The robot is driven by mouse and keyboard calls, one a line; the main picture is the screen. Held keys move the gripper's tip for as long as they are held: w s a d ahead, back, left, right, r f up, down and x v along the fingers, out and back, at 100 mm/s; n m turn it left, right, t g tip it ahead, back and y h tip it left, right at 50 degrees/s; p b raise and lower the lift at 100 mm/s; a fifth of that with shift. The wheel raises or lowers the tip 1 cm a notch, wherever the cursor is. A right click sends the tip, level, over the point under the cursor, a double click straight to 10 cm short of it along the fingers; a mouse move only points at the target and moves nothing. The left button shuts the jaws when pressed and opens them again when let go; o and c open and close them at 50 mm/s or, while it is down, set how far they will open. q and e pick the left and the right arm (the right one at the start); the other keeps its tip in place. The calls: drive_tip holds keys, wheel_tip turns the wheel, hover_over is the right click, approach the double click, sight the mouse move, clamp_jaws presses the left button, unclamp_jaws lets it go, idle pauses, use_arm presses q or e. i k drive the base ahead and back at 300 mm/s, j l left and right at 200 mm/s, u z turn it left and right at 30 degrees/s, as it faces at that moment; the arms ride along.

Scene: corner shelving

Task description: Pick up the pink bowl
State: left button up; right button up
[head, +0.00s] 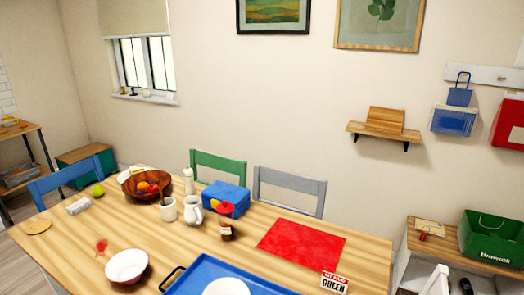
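A small round bowl (127,267) with a pale whitish inside and a pinkish-red outer side stands upright on the wooden table (75,250), near its front left part. It looks empty. No other pink bowl shows. Neither of my grippers can be made out in the head view.
Right of the bowl is a blue tray (200,270) with a black handle and a white round dish (226,287). Behind stand a mug (169,210), a white jug (193,212), a jar (226,230) and a brown fruit bowl (133,191). A red mat (300,244) lies right.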

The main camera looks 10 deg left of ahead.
sight(128, 266)
drive_tip(key=u, duration=1.3)
